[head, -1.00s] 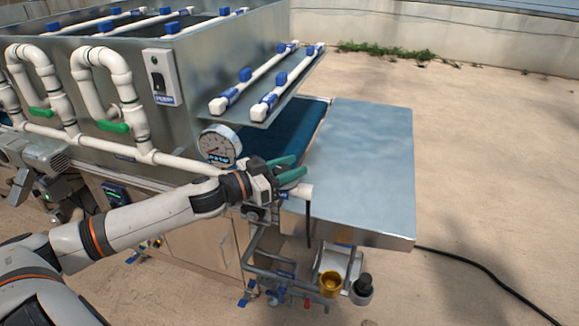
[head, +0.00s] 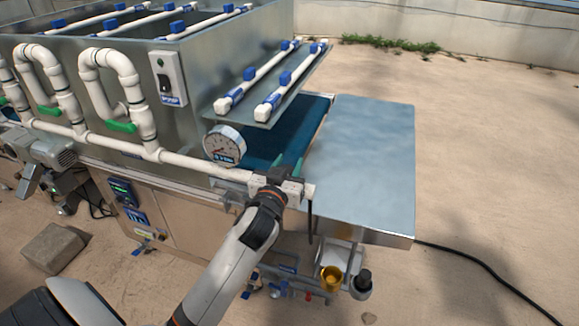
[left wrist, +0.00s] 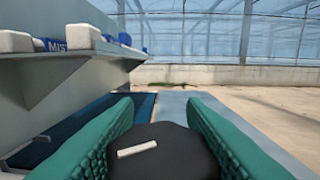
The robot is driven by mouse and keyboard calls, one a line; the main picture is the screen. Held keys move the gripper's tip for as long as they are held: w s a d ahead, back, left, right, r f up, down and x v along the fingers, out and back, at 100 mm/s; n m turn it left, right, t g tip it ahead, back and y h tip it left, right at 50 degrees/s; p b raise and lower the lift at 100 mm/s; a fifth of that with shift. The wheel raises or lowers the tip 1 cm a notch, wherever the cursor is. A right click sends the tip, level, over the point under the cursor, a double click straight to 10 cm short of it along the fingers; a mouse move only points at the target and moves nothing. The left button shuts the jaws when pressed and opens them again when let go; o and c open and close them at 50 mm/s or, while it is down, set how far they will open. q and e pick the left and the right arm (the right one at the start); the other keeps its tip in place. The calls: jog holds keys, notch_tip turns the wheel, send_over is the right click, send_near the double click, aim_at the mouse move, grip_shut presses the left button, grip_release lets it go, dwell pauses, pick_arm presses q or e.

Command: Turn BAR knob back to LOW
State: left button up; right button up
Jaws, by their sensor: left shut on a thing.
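The BAR knob (left wrist: 160,155) is a dark round knob with a white pointer bar, seen at the bottom middle of the left wrist view. The bar lies nearly level, its right end slightly higher. My left gripper (left wrist: 160,125) has its green fingers on both sides of the knob and is shut on it. In the head view the left gripper (head: 287,166) is at the end of the white pipe, pointing away, and hides the knob. The knob's label cannot be read. My right gripper is not in view.
A pressure gauge (head: 224,146) stands just left of the gripper on the white pipe (head: 205,167). A metal table (head: 366,165) lies to the right, beside a blue belt (head: 262,148). A shelf with white spray bars (head: 285,88) overhangs the belt.

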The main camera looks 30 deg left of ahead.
pick_arm(q)
jog(key=shift+a+n+g+y+b, duration=0.15)
jog(key=shift+n+g+y+b, duration=0.35)
jog(key=shift+n+y, duration=0.6)
jog(key=shift+y, duration=0.3)
jog(key=shift+r, duration=0.1)
jog(key=o, duration=1)
